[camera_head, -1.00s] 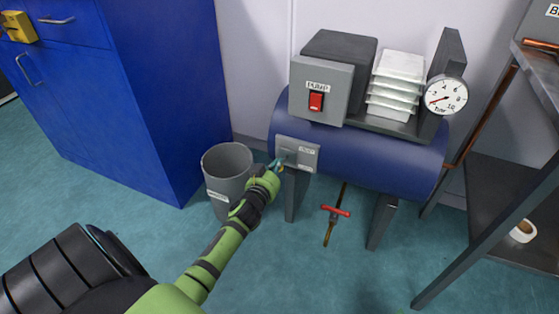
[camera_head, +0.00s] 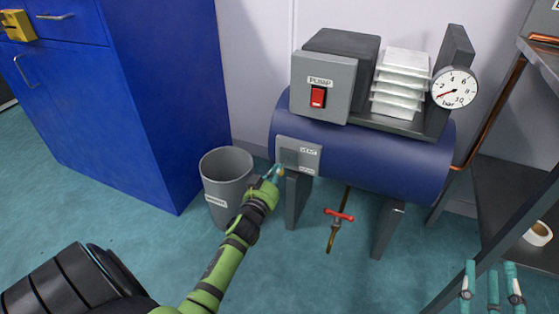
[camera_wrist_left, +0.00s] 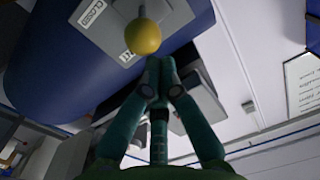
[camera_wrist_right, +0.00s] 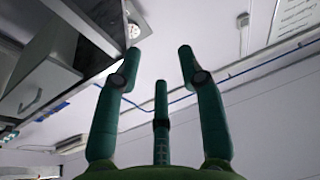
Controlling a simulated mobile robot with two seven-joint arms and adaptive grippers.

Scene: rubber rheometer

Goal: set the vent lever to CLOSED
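The vent plate (camera_head: 299,156) is a grey panel with a VENT label on the front of the blue tank (camera_head: 370,158). In the left wrist view, the lever's round yellow knob (camera_wrist_left: 143,36) stands in front of the plate (camera_wrist_left: 112,28), which bears a CLOSED label (camera_wrist_left: 90,13). My left gripper (camera_head: 274,172) is at the plate's lower left; its fingers (camera_wrist_left: 160,65) are together, with the knob just beyond their tips. I cannot tell whether they touch it. The lever arm is mostly hidden. My right gripper (camera_head: 490,275) is open and empty at lower right; its fingers (camera_wrist_right: 158,58) are spread.
A grey bin (camera_head: 226,176) stands left of the tank, beside a blue cabinet (camera_head: 165,90). A red-handled valve (camera_head: 339,214) hangs below the tank. The pump box (camera_head: 320,86) and gauge (camera_head: 454,88) are above. A dark metal shelf (camera_head: 500,190) stands at right, near my right gripper.

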